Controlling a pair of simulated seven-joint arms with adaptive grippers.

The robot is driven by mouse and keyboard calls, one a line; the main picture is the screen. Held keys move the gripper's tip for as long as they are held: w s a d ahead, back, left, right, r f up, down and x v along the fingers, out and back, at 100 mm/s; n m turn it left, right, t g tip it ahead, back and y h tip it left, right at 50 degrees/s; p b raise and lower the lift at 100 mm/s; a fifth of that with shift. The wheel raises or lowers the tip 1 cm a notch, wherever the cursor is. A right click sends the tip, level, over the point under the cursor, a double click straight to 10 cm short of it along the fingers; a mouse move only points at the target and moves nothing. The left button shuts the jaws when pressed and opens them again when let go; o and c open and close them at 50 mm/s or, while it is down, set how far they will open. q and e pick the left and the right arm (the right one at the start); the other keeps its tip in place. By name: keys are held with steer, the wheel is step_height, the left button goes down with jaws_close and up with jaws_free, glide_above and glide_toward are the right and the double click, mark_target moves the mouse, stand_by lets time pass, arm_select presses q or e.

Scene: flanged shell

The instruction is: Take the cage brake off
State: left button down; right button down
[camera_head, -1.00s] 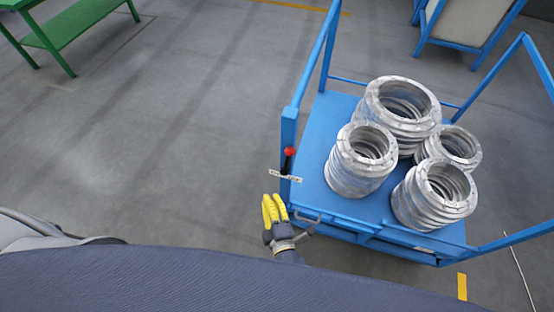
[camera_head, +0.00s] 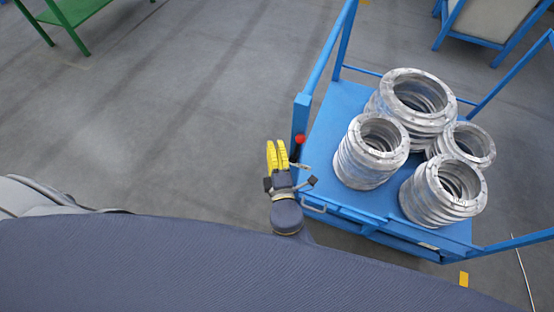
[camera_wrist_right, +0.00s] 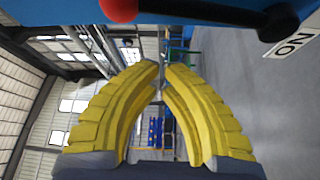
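The cage brake is a black lever with a red knob (camera_head: 300,139) at the left front post of the blue cage cart (camera_head: 335,115). In the right wrist view the red knob (camera_wrist_right: 118,9) and the black lever (camera_wrist_right: 200,13) run along the top edge. A plate marked "ON" (camera_wrist_right: 292,45) shows at the upper right there. My right gripper (camera_head: 276,144) has yellow fingers and is just left of the lever, apart from it. Its fingertips (camera_wrist_right: 161,66) nearly meet, with nothing between them. My left gripper is out of view.
Several stacked metal flanged rings (camera_head: 372,150) stand on the cart deck. The cart's blue rails (camera_head: 325,50) rise beside the lever. A green table (camera_head: 72,12) and another blue cart (camera_head: 495,40) stand farther back. The floor left of my gripper is clear.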

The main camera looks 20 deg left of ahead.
mark_target(299, 146)
steer(key=d, duration=0.1)
steer(key=w+d, duration=0.1)
steer(key=d, duration=0.1)
steer(key=shift+w+d+f, duration=0.1)
steer(key=shift+d+f, duration=0.1)
steer(key=shift+d, duration=0.1)
stand_by(0.3)
steer(key=shift+s+d+f, duration=0.1)
steer(key=shift+s+d, duration=0.05)
steer(key=shift+d, duration=0.95)
steer(key=shift+s+d, duration=0.1)
steer(key=shift+d, duration=0.95)
